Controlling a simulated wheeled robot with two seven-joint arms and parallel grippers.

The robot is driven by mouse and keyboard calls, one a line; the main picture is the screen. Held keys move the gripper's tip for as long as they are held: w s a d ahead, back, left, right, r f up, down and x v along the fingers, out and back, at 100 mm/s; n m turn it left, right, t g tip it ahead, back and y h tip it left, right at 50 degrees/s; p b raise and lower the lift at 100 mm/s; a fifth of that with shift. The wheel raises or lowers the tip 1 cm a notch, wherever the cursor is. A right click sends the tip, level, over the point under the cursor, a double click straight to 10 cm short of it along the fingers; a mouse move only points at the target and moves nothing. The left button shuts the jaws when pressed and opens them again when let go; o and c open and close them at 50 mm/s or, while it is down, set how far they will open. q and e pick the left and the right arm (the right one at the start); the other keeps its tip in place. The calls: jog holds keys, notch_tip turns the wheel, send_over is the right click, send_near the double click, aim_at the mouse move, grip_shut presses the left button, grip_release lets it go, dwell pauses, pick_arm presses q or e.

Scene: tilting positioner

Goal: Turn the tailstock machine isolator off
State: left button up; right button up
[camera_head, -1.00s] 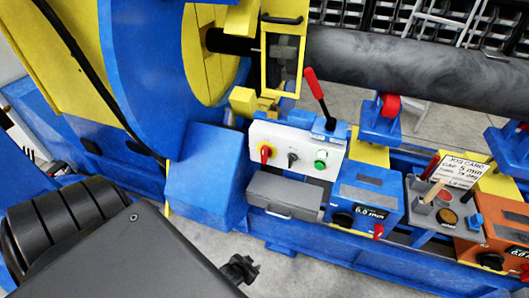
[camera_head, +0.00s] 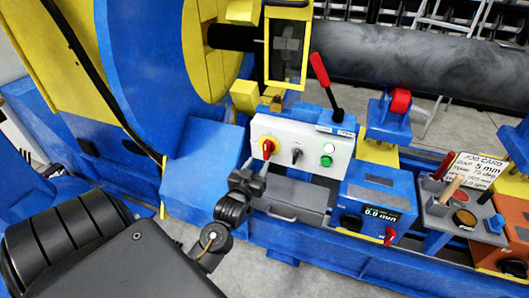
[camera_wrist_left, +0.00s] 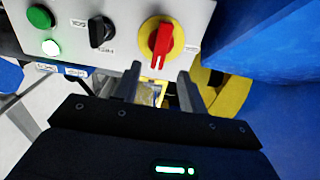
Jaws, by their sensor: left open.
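The isolator is a red rotary handle on a yellow round plate (camera_head: 267,149), at the left end of a light grey control panel (camera_head: 318,138). In the left wrist view the red handle (camera_wrist_left: 161,42) stands roughly upright in the picture. My left gripper (camera_head: 247,181) is just below and in front of the panel's left end. In the left wrist view its two fingers (camera_wrist_left: 160,85) are spread with nothing between them, pointing toward the isolator and apart from it. My right gripper is not in view.
A black selector (camera_head: 296,155) and a green button (camera_head: 327,160) sit beside the isolator. A grey box with a handle (camera_head: 296,196) lies below the panel. A red-knobbed lever (camera_head: 320,70) rises behind it. The large blue disc (camera_head: 140,70) stands left.

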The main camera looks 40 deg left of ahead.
aim_at(265, 151)
pick_arm(q)
jog(key=x, duration=0.7)
jog(key=shift+w+a, duration=0.15)
jog(key=shift+w, duration=0.25)
grip_shut()
